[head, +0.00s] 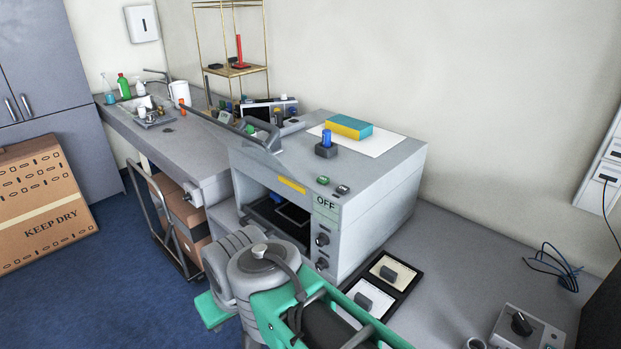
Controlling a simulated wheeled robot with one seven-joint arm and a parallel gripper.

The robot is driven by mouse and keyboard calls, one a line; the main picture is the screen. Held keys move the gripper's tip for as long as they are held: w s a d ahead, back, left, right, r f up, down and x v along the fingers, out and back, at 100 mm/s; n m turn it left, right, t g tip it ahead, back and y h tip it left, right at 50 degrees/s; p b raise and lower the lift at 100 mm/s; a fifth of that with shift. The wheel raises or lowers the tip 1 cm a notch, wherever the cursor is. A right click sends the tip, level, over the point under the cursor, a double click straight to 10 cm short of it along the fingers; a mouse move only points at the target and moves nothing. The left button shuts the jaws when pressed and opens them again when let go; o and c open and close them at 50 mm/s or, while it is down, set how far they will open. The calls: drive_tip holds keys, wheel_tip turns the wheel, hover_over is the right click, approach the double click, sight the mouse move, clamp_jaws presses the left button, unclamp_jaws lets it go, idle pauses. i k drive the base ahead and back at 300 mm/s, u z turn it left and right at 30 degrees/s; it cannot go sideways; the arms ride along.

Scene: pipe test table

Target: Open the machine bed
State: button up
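The machine is a grey box (385,185) on the bench at the middle of the head view. Its front has a dark opening with a yellow strip (292,185) above it. A dark tray-like bed (265,212) shows inside the opening, with something blue on it. My arm covers the lower part of the opening, so I cannot tell how far the bed is out. A panel reading OFF (326,203) and dark knobs (322,239) are on the right of the front. My gripper does not show; only green and grey arm links are in front of the machine.
On the machine top are a blue-topped block (326,146), a yellow and teal sponge (348,127), and green and black buttons. A grey bar (262,138) rises at its left edge. Switch plates (389,271) lie right of it. Bare bench (480,245) is at right; a cart (160,225) stands left.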

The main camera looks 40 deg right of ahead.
sight(290, 223)
drive_tip(key=z, duration=0.05)
drive_tip(key=i, duration=1.1)
drive_tip(key=u, duration=0.25)
